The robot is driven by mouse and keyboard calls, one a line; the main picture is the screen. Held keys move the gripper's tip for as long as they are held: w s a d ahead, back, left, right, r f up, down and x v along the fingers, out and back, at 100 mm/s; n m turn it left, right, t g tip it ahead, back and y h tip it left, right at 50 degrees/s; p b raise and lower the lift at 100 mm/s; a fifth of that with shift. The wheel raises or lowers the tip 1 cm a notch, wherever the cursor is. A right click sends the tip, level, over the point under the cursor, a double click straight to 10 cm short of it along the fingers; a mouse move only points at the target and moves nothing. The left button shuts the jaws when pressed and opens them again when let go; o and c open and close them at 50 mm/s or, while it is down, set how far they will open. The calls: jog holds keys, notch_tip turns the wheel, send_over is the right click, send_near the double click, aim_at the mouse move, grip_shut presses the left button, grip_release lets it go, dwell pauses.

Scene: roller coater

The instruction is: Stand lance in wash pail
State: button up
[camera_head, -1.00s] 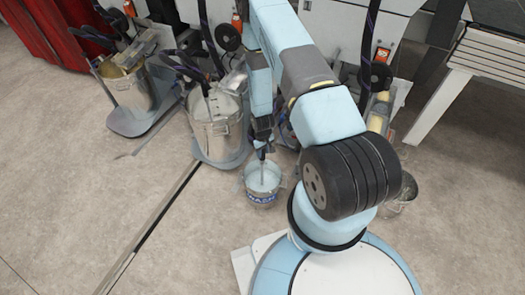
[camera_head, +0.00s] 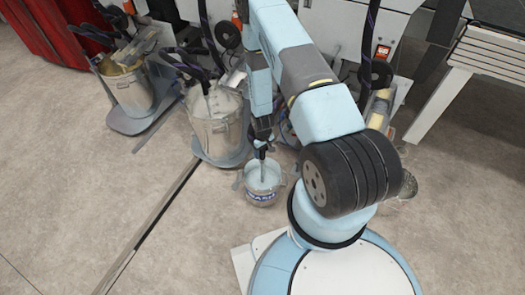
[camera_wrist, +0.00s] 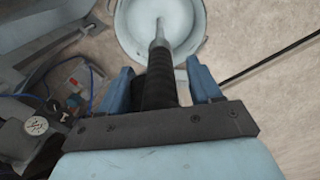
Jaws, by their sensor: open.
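The wash pail (camera_head: 262,195) stands on the floor below my gripper, with pale liquid inside and blue "WASH" lettering on its side. It also shows at the top of the wrist view (camera_wrist: 192,48). The lance (camera_wrist: 159,72) has a dark ribbed grip and a thin metal tube whose end reaches into the pail. In the head view the lance (camera_head: 262,168) looks upright in the pail. My gripper (camera_wrist: 168,75) is open, its two blue fingers on either side of the lance's grip, with a gap seen at the right finger. The lance's tip is hidden in the liquid.
A large metal bucket (camera_head: 215,135) on a grey stand is just left of the pail, and another bucket (camera_head: 128,90) is farther left. A smaller pail (camera_head: 408,186) sits at right behind my arm.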

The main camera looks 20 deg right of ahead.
notch_tip(320, 180, up, 14)
jog(key=shift+f, duration=0.15)
dwell(0.7)
dwell(0.5)
